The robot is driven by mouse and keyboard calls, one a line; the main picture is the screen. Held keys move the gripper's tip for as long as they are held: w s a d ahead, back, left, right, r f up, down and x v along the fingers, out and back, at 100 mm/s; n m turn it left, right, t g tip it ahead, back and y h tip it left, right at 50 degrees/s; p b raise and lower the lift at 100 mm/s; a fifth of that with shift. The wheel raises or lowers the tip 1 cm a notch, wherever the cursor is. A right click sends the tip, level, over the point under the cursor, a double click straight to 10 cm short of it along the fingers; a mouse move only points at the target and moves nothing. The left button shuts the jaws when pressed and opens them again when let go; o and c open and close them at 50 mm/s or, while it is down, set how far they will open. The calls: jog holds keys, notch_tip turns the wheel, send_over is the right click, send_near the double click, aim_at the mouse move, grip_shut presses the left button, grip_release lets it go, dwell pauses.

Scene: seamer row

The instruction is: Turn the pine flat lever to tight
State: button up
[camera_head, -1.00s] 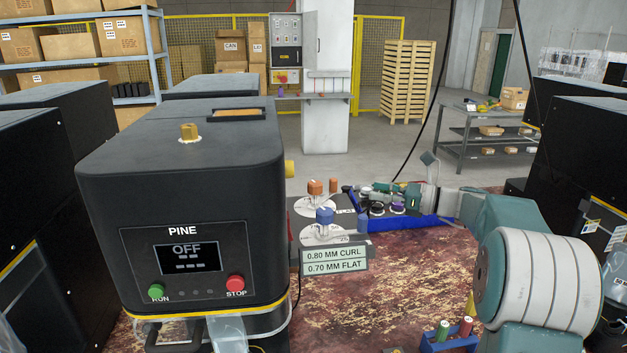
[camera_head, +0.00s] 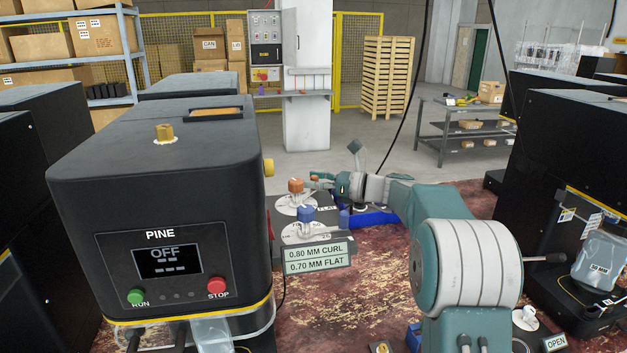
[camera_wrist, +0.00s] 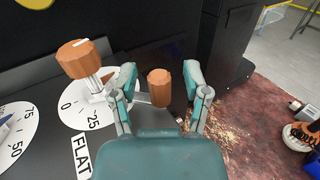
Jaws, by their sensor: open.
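The PINE machine (camera_head: 160,210) has a side panel with two dials. The flat dial (camera_wrist: 75,108), labelled FLAT, carries a tall orange knob (camera_wrist: 86,60) on a pale post. A grey bar runs right from its base to a smaller orange handle (camera_wrist: 160,88). In the wrist view my gripper (camera_wrist: 160,80) is open, one finger on each side of this handle; contact cannot be told. In the head view the orange knob (camera_head: 296,186) stands behind the blue one (camera_head: 306,213), with my gripper (camera_head: 338,184) just right of it, partly hidden. The tight mark cannot be made out.
A blue knob and blue handle (camera_head: 344,217) stand on the nearer dial. A green sign (camera_head: 319,258) reads 0.80 MM CURL, 0.70 MM FLAT. A blue tray (camera_head: 376,219) lies below my arm. Another black machine (camera_head: 570,150) stands at right.

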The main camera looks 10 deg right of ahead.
aim_at(324, 195)
jog(key=shift+d, duration=0.15)
grip_shut()
jog(key=shift+s, duration=0.1)
jog(key=shift+s+d+m+t+h, duration=0.2)
jog(key=shift+s+m+t+h, duration=0.15)
jog(key=shift+m+t+h, duration=0.5)
jog(key=shift+s+d+m+t+h, duration=0.25)
jog(key=shift+s+m+t+h, duration=0.15)
jog(key=shift+m+t+h, duration=0.45)
jog(key=shift+s+d+m+t+h, duration=0.2)
jog(key=shift+s+m+t+h, duration=0.15)
jog(key=shift+m+t+h, duration=0.5)
jog(key=shift+n, duration=0.25)
grip_release()
jog(key=shift+d, duration=0.1)
jog(key=v, duration=1.2)
jog(key=shift+f, duration=0.3)
